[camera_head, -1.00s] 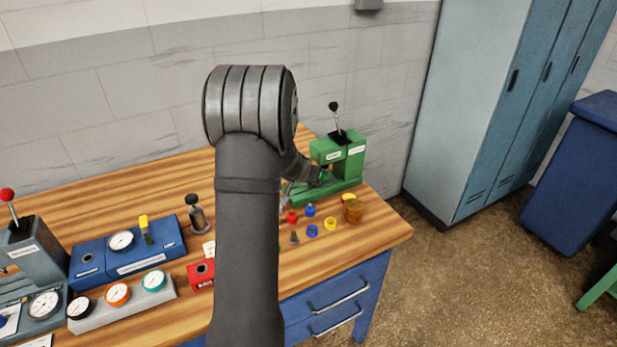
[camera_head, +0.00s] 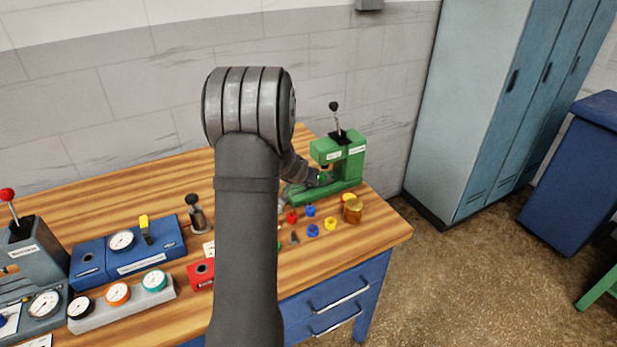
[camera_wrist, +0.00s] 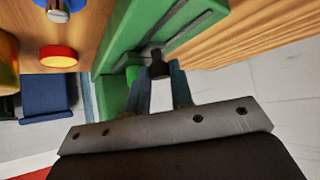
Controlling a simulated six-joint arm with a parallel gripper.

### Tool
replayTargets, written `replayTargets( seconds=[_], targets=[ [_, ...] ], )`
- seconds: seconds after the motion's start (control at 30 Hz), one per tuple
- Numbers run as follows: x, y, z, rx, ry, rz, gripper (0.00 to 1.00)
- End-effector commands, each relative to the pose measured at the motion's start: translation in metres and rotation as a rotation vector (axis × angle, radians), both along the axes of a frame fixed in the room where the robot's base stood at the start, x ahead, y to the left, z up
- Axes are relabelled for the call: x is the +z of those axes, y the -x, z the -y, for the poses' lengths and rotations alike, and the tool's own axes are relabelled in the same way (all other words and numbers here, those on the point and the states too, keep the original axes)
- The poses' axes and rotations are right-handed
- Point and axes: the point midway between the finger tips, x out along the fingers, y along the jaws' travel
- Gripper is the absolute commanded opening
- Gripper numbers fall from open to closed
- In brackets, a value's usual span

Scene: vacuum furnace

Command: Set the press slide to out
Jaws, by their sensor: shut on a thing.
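The green press (camera_head: 350,155) stands at the back right of the bench, with a black-knobbed lever on top. My gripper (camera_head: 318,179) is low at the press's front left side, partly hidden by my arm. In the wrist view, my gripper (camera_wrist: 160,82) has its two blue-grey fingers on either side of a small dark knob (camera_wrist: 159,67) and is shut on it. The knob sits over a grooved grey track (camera_wrist: 185,32) in the green press base (camera_wrist: 140,22). I take the knob to be the press slide's handle. The exact slide position is hard to tell.
Red, blue and yellow small parts (camera_head: 312,230) and an amber jar (camera_head: 352,210) lie in front of the press. Gauges (camera_head: 118,293) and a blue box (camera_head: 150,250) are at the left. The bench's right edge is close to the press.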

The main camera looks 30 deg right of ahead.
Motion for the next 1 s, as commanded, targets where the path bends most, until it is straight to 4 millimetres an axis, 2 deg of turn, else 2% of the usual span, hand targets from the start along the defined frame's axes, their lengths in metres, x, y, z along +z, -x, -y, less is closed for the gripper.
replayTargets(
  seconds=[0.4,0.53,0.83,0.87,0.97,1.0],
  targets=[
    [0.001,-0.001,-0.081,0.004,0.002,0.0,0.0],
    [0.0,0.0,-0.092,0.004,0.002,0.001,0.0],
    [0.0,0.0,-0.096,0.004,0.0,0.002,0.0],
    [0.0,-0.001,-0.096,0.004,0.0,0.002,0.23],
    [0.0,-0.001,-0.096,0.004,0.0,0.002,0.42],
    [0.0,-0.001,-0.095,0.004,0.0,0.001,0.42]
  ],
)
